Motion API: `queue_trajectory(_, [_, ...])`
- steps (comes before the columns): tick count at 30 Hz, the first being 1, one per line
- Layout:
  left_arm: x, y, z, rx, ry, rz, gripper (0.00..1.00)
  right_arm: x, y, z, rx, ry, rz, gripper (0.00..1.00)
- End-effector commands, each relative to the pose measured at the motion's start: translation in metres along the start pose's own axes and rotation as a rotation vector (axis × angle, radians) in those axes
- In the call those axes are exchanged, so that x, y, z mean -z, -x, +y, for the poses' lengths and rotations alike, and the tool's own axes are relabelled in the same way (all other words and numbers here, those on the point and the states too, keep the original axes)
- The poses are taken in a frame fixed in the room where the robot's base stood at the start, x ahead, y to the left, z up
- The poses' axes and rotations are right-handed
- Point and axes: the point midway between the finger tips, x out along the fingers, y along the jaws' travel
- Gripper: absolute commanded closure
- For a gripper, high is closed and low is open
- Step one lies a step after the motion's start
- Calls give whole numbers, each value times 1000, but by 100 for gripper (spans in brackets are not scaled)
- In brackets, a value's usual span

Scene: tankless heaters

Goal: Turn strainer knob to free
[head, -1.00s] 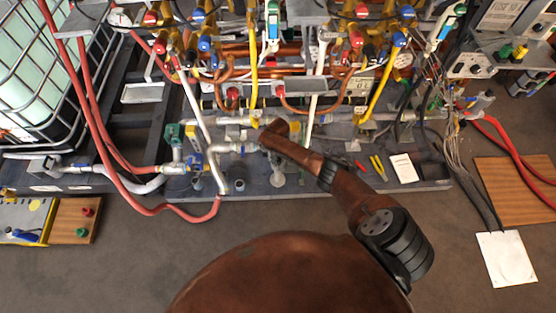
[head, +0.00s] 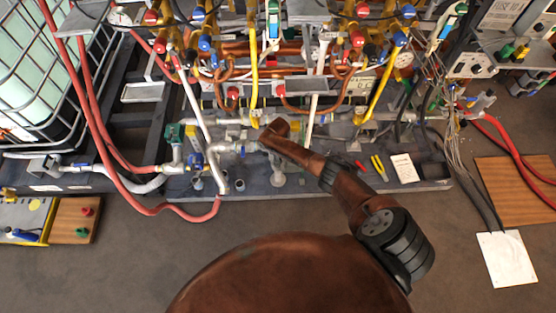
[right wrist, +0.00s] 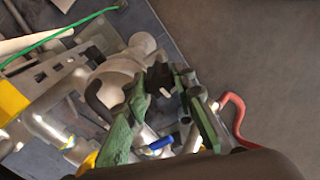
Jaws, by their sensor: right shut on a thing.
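My right arm reaches from the lower right of the head view, its brown end (head: 278,132) over the pipework at the bench front. The wrist hides the fingers there. In the right wrist view, my right gripper (right wrist: 162,92) has its green-padded fingers around a small dark part, which looks like the strainer knob (right wrist: 160,76). The fingers cover much of it, and its setting cannot be read. A grey rounded pipe fitting (right wrist: 118,72) lies beside the left finger. My left gripper is not in view.
White and red hoses (head: 205,140) run close to the left of my arm. Copper pipes and coloured valves crowd the rear. Yellow-handled pliers (head: 379,167) and a white card (head: 404,167) lie on the bench (head: 330,187) to the right. The floor in front is largely clear.

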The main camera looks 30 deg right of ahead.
Motion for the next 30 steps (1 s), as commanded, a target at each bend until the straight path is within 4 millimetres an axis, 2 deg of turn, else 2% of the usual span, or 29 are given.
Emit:
queue_trajectory(12, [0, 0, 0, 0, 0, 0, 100, 2, 2, 1, -4, 9, 5, 100])
queue_trajectory(13, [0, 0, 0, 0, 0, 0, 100, 2, 2, 1, -4, 8, 5, 76])
queue_trajectory(15, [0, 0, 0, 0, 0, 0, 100, 2, 2, 1, -3, 8, 5, 71])
queue_trajectory(21, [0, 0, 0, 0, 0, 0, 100, 1, 1, 1, -2, 7, 3, 59])
queue_trajectory(30, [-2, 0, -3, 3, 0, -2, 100, 0, 2, 1, -1, 6, 2, 59])
